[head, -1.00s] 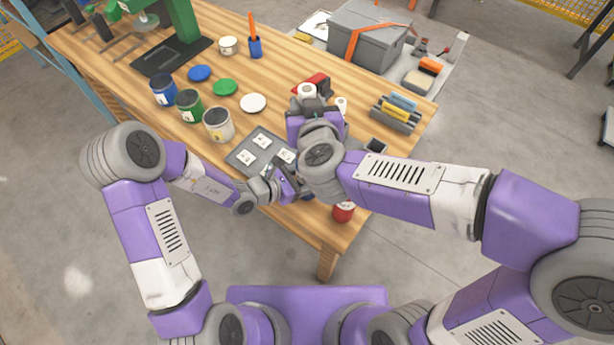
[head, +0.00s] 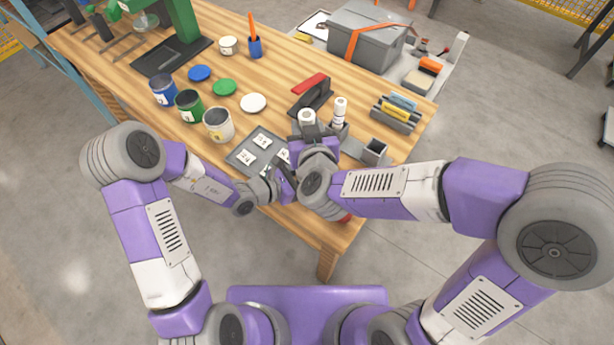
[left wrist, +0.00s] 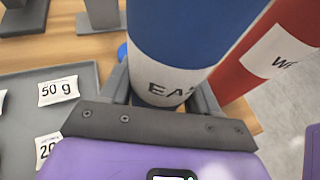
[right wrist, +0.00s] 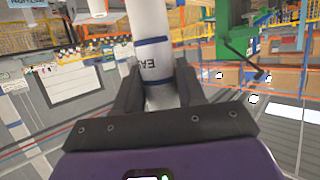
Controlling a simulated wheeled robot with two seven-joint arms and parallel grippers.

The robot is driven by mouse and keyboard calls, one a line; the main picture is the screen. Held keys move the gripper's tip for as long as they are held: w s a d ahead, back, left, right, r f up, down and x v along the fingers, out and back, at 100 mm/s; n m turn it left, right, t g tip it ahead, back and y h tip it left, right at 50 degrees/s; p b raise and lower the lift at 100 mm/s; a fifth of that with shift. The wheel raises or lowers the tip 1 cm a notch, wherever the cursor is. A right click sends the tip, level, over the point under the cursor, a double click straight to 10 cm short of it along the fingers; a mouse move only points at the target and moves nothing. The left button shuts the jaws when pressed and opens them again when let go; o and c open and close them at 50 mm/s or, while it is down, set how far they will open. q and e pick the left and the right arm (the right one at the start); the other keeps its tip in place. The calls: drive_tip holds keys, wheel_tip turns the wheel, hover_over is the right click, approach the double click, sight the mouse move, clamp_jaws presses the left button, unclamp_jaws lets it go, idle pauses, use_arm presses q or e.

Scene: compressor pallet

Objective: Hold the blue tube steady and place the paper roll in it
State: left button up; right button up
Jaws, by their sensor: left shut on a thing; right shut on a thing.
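My left gripper (left wrist: 163,95) is shut on the blue tube (left wrist: 190,30), which stands upright with a white label reading "EA…". In the head view, that tube is hidden behind my right arm. My right gripper (head: 310,138) is shut on a white paper roll (head: 306,117), held upright. A red tube (left wrist: 265,60) labelled "WE…" stands beside the blue one. My right gripper is near my left one in the head view; their height difference is unclear.
A grey tray (head: 238,158) with label cards and several paint cans (head: 218,124) are to the left.

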drive_tip(key=shift+f, duration=0.8)
drive_tip(key=o, duration=1.1)
drive_tip(key=shift+o, duration=0.2)
wheel_tip(320, 180, up, 10)
use_arm(q)
drive_tip(key=o, duration=1.1)
drive_tip(key=shift+o, duration=0.2)
